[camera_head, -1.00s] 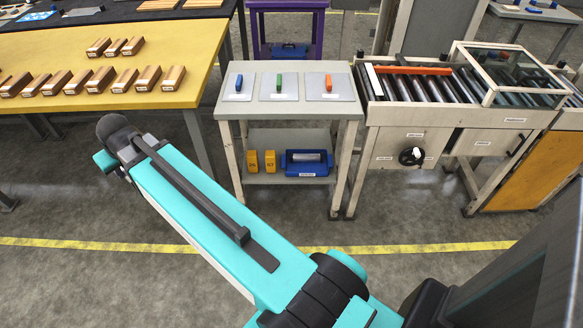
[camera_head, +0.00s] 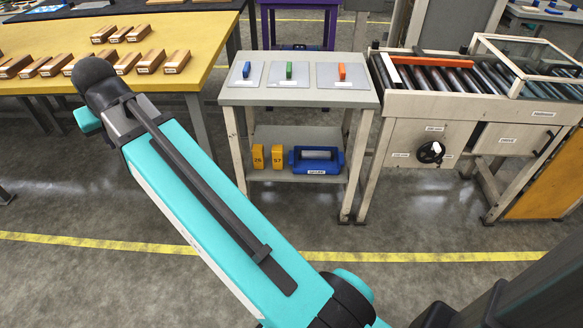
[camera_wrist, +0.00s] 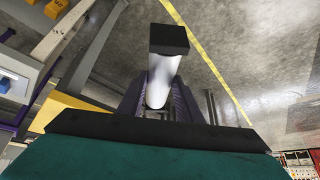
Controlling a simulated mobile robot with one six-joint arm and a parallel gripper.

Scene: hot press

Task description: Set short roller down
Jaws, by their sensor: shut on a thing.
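The short roller (camera_wrist: 168,72) is a pale, shiny cylinder with a black square end piece, seen in the wrist view. My gripper (camera_wrist: 160,100) is shut on it, with a dark finger on each side. The roller is held in the air over the grey floor. In the head view my arm hides the gripper and the roller. A blue holder (camera_head: 316,173) stands on the lower shelf (camera_head: 290,143) of a small grey cart.
The cart top (camera_head: 270,97) carries three flat plates with blue, green and orange handles. Two yellow blocks (camera_head: 258,157) stand left of the holder. A yellow table (camera_head: 130,82) with wooden blocks is at left. A roller conveyor (camera_head: 430,100) is at right. The floor before the cart is clear.

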